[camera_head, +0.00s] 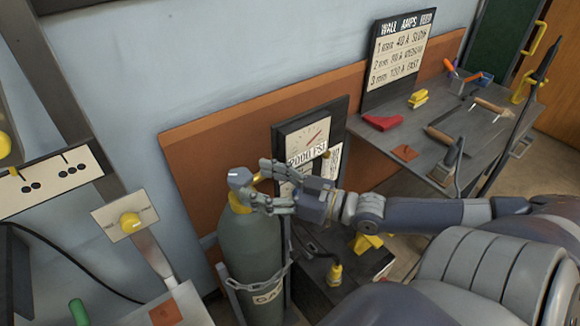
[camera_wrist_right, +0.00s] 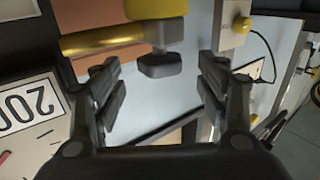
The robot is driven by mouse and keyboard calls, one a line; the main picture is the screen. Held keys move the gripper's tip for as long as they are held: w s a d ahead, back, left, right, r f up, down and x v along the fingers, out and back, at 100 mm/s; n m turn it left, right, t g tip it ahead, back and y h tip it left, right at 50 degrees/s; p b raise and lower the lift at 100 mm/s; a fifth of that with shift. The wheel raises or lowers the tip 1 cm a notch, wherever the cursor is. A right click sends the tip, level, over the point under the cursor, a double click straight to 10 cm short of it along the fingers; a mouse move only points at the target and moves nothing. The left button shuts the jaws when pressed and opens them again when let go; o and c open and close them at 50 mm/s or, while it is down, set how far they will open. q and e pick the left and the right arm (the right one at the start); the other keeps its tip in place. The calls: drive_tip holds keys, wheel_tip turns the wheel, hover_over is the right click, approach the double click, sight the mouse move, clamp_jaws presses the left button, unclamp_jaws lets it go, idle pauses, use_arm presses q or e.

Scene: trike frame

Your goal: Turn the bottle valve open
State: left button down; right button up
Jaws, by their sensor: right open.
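A grey-green gas bottle (camera_head: 247,248) stands upright against the wall with a chain around it. Its yellow valve (camera_head: 238,203) sits on top; in the right wrist view the yellow valve body (camera_wrist_right: 165,32) carries a dark grey knob (camera_wrist_right: 163,65). My right gripper (camera_head: 262,184) reaches in from the right at the height of the valve. Its fingers are open, one on each side of the knob in the right wrist view (camera_wrist_right: 160,85), with visible gaps. The fingers partly hide the valve in the head view. My left gripper is not in view.
A dial gauge panel (camera_head: 296,126) stands just behind the bottle. A grey shelf (camera_head: 478,128) with tools and a red item lies to the right. A plate with a yellow knob (camera_head: 129,222) is at the left. A dark machine (camera_head: 312,268) stands beside the bottle.

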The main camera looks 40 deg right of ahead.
drive_tip(key=v, duration=0.6)
drive_tip(key=shift+s, duration=0.3)
drive_tip(key=shift+d, duration=0.15)
drive_tip(key=shift+o, duration=0.2)
